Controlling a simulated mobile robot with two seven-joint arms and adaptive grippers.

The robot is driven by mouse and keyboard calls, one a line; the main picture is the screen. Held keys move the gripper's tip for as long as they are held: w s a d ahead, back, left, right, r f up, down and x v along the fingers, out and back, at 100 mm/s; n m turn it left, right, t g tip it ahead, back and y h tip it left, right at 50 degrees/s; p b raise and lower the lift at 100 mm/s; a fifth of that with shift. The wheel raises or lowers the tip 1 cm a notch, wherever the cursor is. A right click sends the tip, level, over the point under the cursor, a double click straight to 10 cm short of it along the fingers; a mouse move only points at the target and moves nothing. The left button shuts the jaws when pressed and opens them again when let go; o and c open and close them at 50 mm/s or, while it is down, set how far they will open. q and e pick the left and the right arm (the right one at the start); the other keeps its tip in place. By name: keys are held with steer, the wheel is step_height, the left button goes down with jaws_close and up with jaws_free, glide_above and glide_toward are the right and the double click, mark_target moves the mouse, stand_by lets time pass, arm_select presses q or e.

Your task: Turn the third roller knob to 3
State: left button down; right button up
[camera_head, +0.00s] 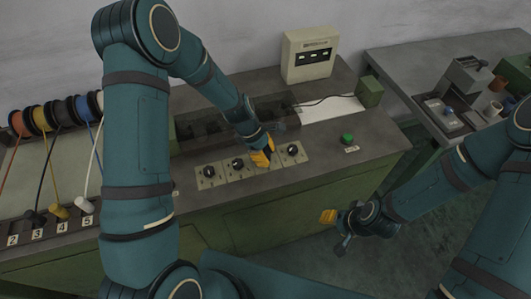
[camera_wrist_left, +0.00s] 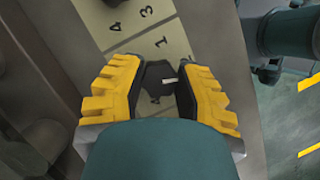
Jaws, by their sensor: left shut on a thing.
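A row of dark knobs on pale numbered plates sits along the machine's front top. The first knob (camera_head: 209,171), second knob (camera_head: 237,163) and rightmost knob (camera_head: 292,149) show in the head view. My left gripper (camera_head: 264,154) covers the third place from the left. In the left wrist view, its yellow fingers are closed around the dark third roller knob (camera_wrist_left: 160,78), whose white pointer mark shows between them. Plate digits 4, 3 and 1 are readable nearby; the digit below the knob is partly hidden. My right gripper (camera_head: 335,231) hangs empty, fingers apart, before the machine.
A green button (camera_head: 347,138) stands right of the knobs, and a cream meter box (camera_head: 309,55) stands behind. Coloured wire spools (camera_head: 58,111) and numbered wire guides are at left. A side table (camera_head: 420,68) with parts is at right. Floor shows in front.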

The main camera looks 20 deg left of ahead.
arm_select(q)
steer(key=m+g, duration=0.1)
steer(key=m, duration=0.2)
steer(key=shift+f+m, duration=0.1)
steer(key=shift+m, duration=0.3)
steer(key=shift+s+m+g+y, duration=0.15)
steer(key=shift+m+g, duration=0.3)
steer(key=shift+m, duration=0.55)
steer(key=shift+w+m+g+y, duration=0.1)
steer(key=shift+m+g+y, duration=0.25)
steer(key=shift+m, duration=0.65)
steer(key=c, duration=0.6)
jaws_free()
steer(key=v, duration=1.2)
steer(key=shift+w, duration=0.2)
